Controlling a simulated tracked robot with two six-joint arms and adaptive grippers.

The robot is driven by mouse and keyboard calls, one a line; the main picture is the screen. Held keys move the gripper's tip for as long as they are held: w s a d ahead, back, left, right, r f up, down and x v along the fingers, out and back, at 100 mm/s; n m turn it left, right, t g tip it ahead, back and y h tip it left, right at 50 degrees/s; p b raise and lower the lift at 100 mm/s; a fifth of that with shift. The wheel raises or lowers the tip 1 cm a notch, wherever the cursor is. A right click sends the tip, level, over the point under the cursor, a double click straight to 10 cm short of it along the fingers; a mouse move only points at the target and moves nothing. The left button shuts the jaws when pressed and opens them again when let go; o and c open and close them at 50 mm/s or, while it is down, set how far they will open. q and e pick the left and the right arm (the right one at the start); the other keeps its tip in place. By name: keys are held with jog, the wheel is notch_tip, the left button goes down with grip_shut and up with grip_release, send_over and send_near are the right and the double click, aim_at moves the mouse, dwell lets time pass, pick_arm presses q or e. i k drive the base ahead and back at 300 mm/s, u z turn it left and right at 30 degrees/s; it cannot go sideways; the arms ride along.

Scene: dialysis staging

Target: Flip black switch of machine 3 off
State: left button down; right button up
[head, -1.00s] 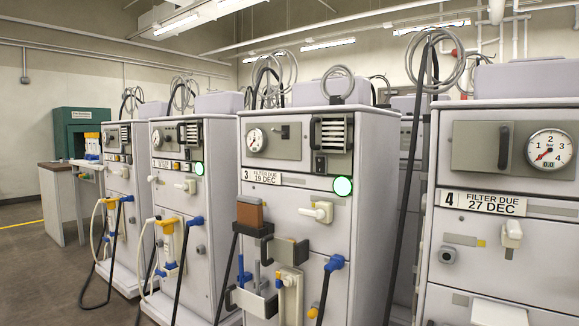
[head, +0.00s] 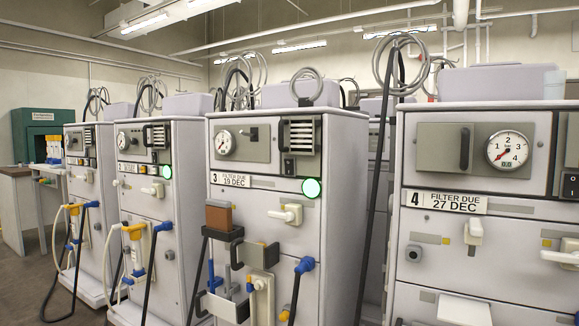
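Machine 3 (head: 262,215) stands in the middle of the head view, with a label reading "3 FILTER DUE 19 DEC". A small black rocker switch (head: 289,167) sits on its front, under the vent grille and above the lit green lamp. It is too small to tell which way it is set. A small black lever (head: 254,134) sits on its upper panel, right of the round gauge (head: 223,142). Neither of my grippers is in view.
Machine 4 (head: 470,252) stands close at the right, with its own black switch (head: 570,186) at the picture's edge. Two more machines (head: 143,190) stand left of machine 3. Hoses hang along the fronts. Open floor (head: 45,285) lies at the lower left.

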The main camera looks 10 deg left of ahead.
aim_at(288, 164)
jog(key=i, duration=0.85)
jog(key=u, duration=0.05)
